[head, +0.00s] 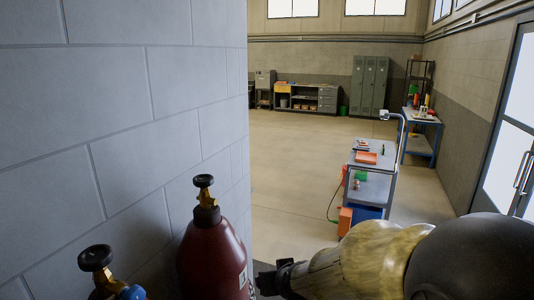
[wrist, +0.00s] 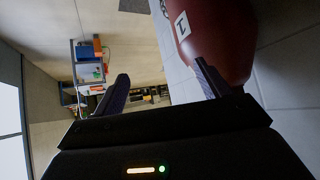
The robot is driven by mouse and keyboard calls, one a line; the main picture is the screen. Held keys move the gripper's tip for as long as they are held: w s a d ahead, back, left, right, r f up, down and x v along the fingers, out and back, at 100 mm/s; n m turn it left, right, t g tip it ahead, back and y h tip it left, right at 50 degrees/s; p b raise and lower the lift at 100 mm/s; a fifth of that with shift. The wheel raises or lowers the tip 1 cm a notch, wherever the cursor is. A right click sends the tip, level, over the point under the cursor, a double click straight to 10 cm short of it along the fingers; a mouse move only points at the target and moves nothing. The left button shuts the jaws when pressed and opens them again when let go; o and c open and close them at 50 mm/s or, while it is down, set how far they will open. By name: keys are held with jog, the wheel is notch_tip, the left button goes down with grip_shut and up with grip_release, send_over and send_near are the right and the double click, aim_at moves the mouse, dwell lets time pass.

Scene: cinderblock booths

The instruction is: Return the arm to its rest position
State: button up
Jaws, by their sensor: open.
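My gripper (wrist: 162,72) is open, with its two dark fingers spread apart and nothing between them. In the head view my gripper (head: 272,279) is a dark shape at the bottom, at the end of my arm (head: 370,260), which reaches in from the lower right. It is just right of a dark red gas cylinder (head: 214,252). In the wrist view the red cylinder (wrist: 238,40) is close beyond the right finger; I cannot tell whether they touch.
A second cylinder's valve (head: 96,258) stands lower left by the block wall (head: 120,110). A blue-grey cart (head: 372,185) with orange items stands ahead right. Lockers (head: 370,85) and a workbench (head: 305,97) line the back. Open floor (head: 300,150) lies between.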

jog(key=s+d+f+m+g+h+b, duration=0.1)
jog(key=s+d+f+g, duration=0.2)
jog(key=s+d+f, duration=0.2)
jog(key=s+d+f+m+g+h+b, duration=0.1)
jog(key=s+d+f+g, duration=0.2)
jog(key=s+d+f, duration=0.2)
jog(key=s+d, duration=0.2)
jog(key=s, duration=0.2)
jog(key=shift+s+d, duration=0.15)
jog(key=shift+s, duration=0.1)
jog(key=shift+d+f, duration=0.1)
jog(key=shift+d, duration=0.05)
